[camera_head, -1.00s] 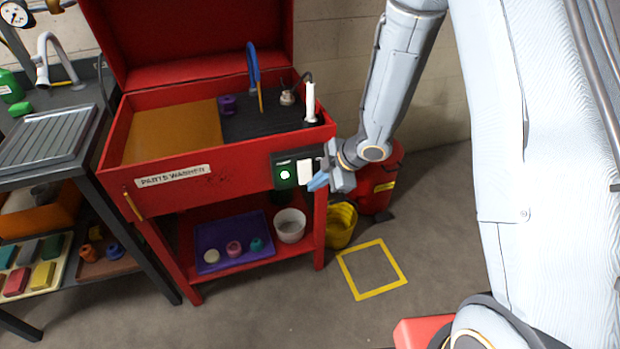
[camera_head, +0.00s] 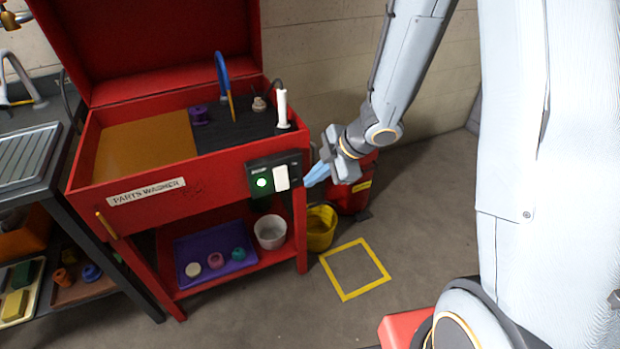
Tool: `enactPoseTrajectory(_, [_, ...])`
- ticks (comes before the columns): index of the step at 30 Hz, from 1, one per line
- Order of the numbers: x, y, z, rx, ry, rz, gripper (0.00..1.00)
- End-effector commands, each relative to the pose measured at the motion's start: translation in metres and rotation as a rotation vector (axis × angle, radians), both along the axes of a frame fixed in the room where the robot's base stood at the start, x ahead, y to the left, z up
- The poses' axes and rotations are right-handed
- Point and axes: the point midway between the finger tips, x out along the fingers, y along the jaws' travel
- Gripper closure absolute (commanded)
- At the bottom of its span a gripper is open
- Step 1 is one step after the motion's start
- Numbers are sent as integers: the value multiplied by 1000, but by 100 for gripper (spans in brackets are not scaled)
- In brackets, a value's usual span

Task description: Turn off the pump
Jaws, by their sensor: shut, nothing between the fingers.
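The red parts washer (camera_head: 220,174) stands with its lid up. On its front right corner is a black switch box (camera_head: 290,160) with a lit green-white round light (camera_head: 262,183) and a white rocker switch (camera_head: 281,177). My gripper (camera_head: 308,181) is shut and empty, its blue fingertips pointing left just right of the white switch. A small gap seems to lie between the fingertips and the switch, but I cannot tell the depth. The pump itself is not clearly identifiable; a blue spout (camera_head: 223,78) rises from the basin.
Below are a purple tray (camera_head: 190,244) with small parts, a white bucket (camera_head: 270,232) and a yellow bucket (camera_head: 321,228). A red container (camera_head: 352,200) stands behind my gripper. A yellow floor square (camera_head: 345,297) is empty. A workbench (camera_head: 38,170) stands at left.

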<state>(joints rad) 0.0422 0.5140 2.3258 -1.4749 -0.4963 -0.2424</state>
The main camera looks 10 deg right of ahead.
Motion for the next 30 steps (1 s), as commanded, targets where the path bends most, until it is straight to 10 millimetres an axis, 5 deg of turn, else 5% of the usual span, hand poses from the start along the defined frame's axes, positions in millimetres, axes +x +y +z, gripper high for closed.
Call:
enactPoseTrajectory(5, [10, -20, 12, -35, -1, -159, 100])
enactPoseTrajectory(9, [13, -61, 32, -86, 30, -483, 100])
enactPoseTrajectory(16, [-47, -120, 61, -108, 216, -1105, 100])
enactPoseTrajectory(24, [-141, -112, 78, -46, 529, -1575, 100])
enactPoseTrajectory(30, [-166, -98, 82, -19, 639, -1681, 100])
